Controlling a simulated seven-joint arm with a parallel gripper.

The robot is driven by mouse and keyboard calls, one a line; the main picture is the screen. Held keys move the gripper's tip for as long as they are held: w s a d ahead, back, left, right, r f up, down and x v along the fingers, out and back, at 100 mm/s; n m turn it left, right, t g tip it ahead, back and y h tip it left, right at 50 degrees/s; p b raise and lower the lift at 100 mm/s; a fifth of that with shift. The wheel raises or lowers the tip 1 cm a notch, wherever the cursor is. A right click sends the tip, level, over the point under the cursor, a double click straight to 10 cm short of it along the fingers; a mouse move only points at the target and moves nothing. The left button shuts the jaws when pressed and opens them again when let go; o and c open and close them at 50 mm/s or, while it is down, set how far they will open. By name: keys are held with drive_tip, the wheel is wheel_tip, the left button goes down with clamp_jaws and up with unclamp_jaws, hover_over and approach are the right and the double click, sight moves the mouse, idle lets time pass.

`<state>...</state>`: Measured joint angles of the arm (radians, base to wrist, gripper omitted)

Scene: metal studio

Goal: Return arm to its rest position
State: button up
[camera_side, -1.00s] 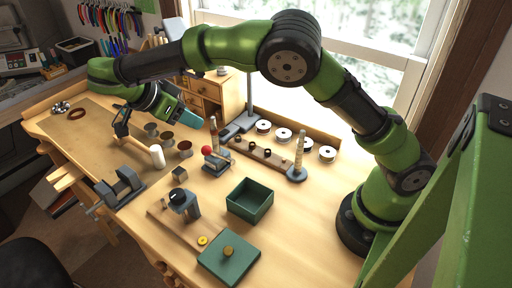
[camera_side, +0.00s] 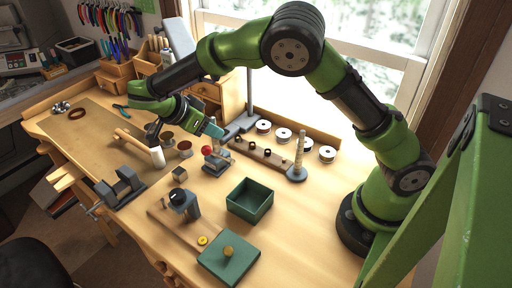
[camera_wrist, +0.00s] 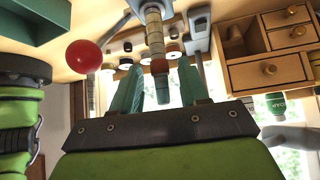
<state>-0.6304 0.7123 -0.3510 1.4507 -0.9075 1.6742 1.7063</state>
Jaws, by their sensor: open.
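My gripper (camera_side: 212,129) hangs over the middle of the wooden bench, at the end of my bent green arm, with its teal fingers towards the right. It shows in the wrist view (camera_wrist: 158,66) with its two teal fingers apart and nothing held between them. A post with stacked rings (camera_wrist: 155,42) stands behind the gap between the fingers there. In the side view the gripper is above and near the red-knobbed device (camera_side: 215,158); I cannot tell the exact height.
An open green box (camera_side: 250,200) and its lid (camera_side: 229,259) lie at the front. White spools (camera_side: 284,135) and a ringed post (camera_side: 298,155) stand right. Drawers (camera_side: 207,92) are behind.

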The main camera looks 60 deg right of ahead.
idle(0.3)
drive_tip(key=c, duration=0.7)
drive_tip(key=shift+r, duration=1.1)
drive_tip(key=shift+r, duration=1.1)
drive_tip(key=shift+r, duration=0.1)
drive_tip(key=shift+r, duration=1.05)
